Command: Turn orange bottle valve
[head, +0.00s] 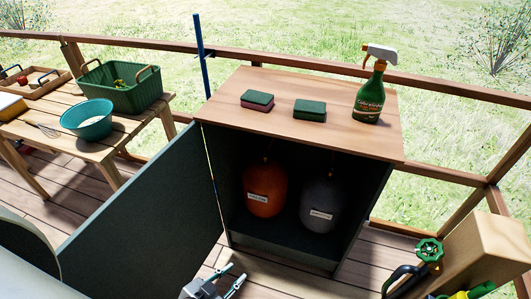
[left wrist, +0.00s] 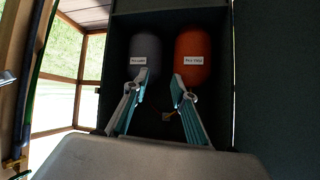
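The orange bottle (head: 265,190) stands inside an open dark cabinet, left of a grey bottle (head: 320,203). Its top is in shadow, and its valve cannot be made out clearly. In the left wrist view the orange bottle (left wrist: 193,58) is at right and the grey bottle (left wrist: 144,48) at left. A small brownish part (left wrist: 170,117) shows between the fingers, too dark to identify. My left gripper (head: 236,276) is in front of the cabinet, low and apart from the bottles. Its teal-lined fingers (left wrist: 160,78) are spread with nothing held. My right gripper is not visible.
The cabinet door (head: 150,205) stands open to the left. Two sponges (head: 257,100) and a green spray bottle (head: 370,92) are on the cabinet top (head: 290,128). A wooden table (head: 95,145) is at left. A wooden block with a green knob (head: 429,250) is at lower right.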

